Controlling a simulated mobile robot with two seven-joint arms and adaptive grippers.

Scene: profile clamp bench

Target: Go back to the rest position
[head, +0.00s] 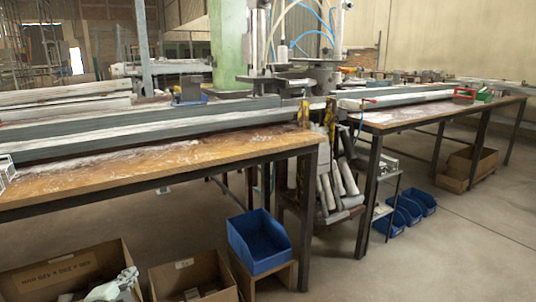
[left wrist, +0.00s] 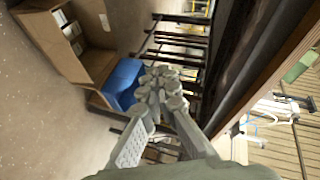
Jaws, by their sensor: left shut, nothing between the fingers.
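My left gripper (head: 127,276) is at the bottom left of the head view, in front of the cardboard box on the floor there. In the left wrist view its fingers (left wrist: 160,88) meet at their tips, shut with nothing between them. The wrist view is turned sideways, with the blue bin (left wrist: 124,80) behind the fingertips and the bench edge to their right. My right gripper is in neither view.
The wooden workbench (head: 160,163) carries long grey profiles (head: 150,126). Cardboard boxes (head: 60,268) (head: 195,275) and a blue bin (head: 258,240) on a stand are below its front. A clamp machine (head: 285,80) stands mid-bench. Open floor (head: 430,250) lies at the right.

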